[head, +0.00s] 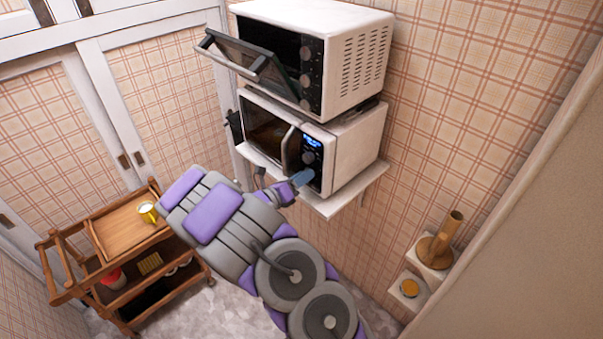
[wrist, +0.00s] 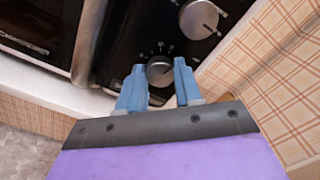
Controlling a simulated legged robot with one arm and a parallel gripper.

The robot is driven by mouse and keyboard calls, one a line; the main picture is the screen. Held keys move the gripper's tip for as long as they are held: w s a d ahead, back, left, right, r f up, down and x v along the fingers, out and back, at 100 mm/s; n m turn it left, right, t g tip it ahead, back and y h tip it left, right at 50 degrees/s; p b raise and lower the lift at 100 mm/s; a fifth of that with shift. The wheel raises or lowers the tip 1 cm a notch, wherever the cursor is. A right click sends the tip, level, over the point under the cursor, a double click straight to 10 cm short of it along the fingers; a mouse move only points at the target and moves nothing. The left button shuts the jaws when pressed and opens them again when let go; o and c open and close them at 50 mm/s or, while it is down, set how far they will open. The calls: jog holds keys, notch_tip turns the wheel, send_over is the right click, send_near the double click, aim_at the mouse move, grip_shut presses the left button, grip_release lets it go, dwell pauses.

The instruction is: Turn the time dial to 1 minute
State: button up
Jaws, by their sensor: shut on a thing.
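The white microwave (head: 352,150) sits on a wall shelf, with a dark control panel and a lit blue display (head: 312,141). Its upper dial (head: 308,158) shows below the display, and this dial (wrist: 200,18) is also clear in the wrist view. A lower silver dial (wrist: 159,72) with marks around it sits between my fingertips. My gripper (head: 302,177) reaches the lower part of the panel. In the wrist view my gripper (wrist: 159,66) is shut on the lower dial, one blue finger on each side. The labels are too small to read.
A white toaster oven (head: 345,65) stands above the microwave, its glass door (head: 246,62) hanging open over the left. A wooden cart (head: 112,265) with a yellow mug (head: 147,212) stands at lower left. Small wall shelves (head: 408,293) are at lower right.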

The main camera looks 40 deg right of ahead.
jog(key=shift+f+m+b, duration=0.15)
jog(key=shift+m+b, duration=1.65)
jog(key=shift+m, duration=2.5)
jog(key=o, duration=0.9)
jog(key=shift+w, duration=0.1)
jog(key=shift+o, duration=0.7)
jog(key=s+a+p, duration=0.1)
jog(key=a+p, duration=0.1)
jog(key=a, duration=1.5)
jog(key=shift+s+a, duration=0.25)
